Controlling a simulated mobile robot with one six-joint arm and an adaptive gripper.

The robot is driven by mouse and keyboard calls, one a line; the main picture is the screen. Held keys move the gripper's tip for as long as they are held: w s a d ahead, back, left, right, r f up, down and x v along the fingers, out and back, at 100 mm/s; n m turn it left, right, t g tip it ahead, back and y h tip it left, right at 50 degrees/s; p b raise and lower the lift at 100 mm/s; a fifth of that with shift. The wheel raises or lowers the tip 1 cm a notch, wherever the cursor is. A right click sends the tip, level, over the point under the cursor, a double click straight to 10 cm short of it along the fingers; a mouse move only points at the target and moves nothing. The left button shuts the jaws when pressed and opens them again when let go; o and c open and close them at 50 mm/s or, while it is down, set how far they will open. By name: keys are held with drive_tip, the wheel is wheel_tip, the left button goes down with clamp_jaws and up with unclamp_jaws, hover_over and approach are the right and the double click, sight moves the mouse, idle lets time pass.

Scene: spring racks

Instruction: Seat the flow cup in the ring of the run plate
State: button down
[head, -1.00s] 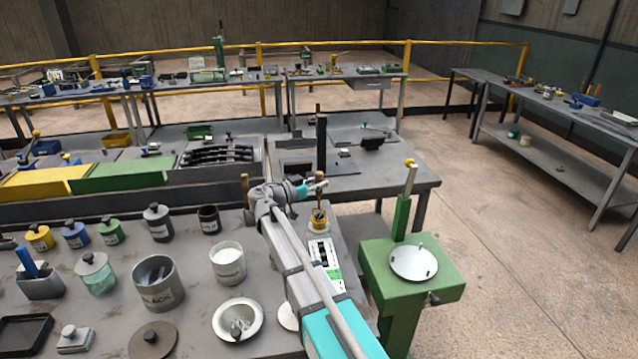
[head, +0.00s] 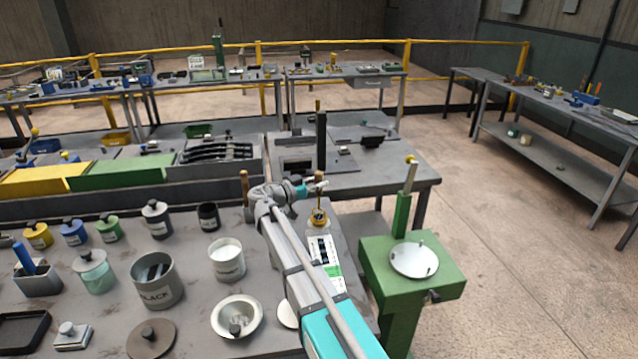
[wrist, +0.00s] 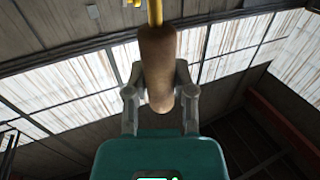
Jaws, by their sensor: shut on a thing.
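My gripper (head: 314,187) is above the front bench, near its right edge. It is shut on a brown wooden handle (wrist: 157,65), which stands between the two fingers in the wrist view. A thin brass rod (wrist: 155,12) runs from the handle's end. In the head view, a small brass cup (head: 319,216) is below the gripper, in line with the handle; I take it to be the flow cup. A black-and-white marked card or plate (head: 325,255) is just below it. Whether the cup touches anything is too small to tell. I cannot pick out the run plate's ring.
A green stand (head: 375,260) with a round white disc (head: 414,260) and an upright post is at the right. A white-filled pot (head: 227,260), a BLACK-labelled pot (head: 157,295) and a white bowl (head: 237,318) stand left of my arm. A brown upright handle (head: 244,185) stands behind.

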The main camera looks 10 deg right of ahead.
drive_tip(key=shift+f+b, duration=0.5)
drive_tip(key=shift+f, duration=0.05)
drive_tip(key=shift+c, duration=1.9)
unclamp_jaws()
drive_tip(key=shift+r, duration=0.1)
